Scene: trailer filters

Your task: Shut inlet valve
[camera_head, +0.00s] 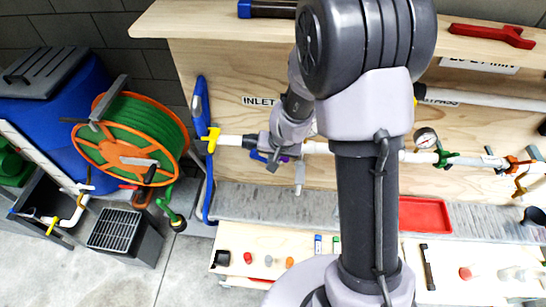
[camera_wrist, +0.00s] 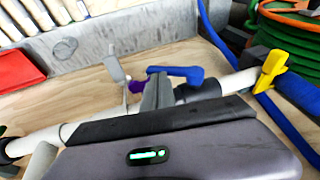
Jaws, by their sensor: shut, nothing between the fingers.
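The "INLET" label (camera_head: 259,101) is on the wooden panel above a white pipe (camera_head: 232,140). A yellow lever (camera_head: 211,139) sits crosswise at the pipe's left end; it also shows at the right in the wrist view (camera_wrist: 270,69). A blue lever (camera_wrist: 180,73) is on the pipe just beyond my fingers and lies roughly along it; in the head view it is partly hidden (camera_head: 257,156). Which lever is the inlet valve's, I cannot tell. My gripper (camera_wrist: 158,85) is shut and empty close to the blue lever; contact is unclear. It also shows in the head view (camera_head: 272,163).
A purple part (camera_wrist: 136,87) and a grey lever (camera_wrist: 114,68) are close beside my fingers. A hose reel (camera_head: 130,140) stands left of the panel. A gauge (camera_head: 425,138) is farther right on the pipe. A red tray (camera_head: 425,214) lies below. My arm hides the middle.

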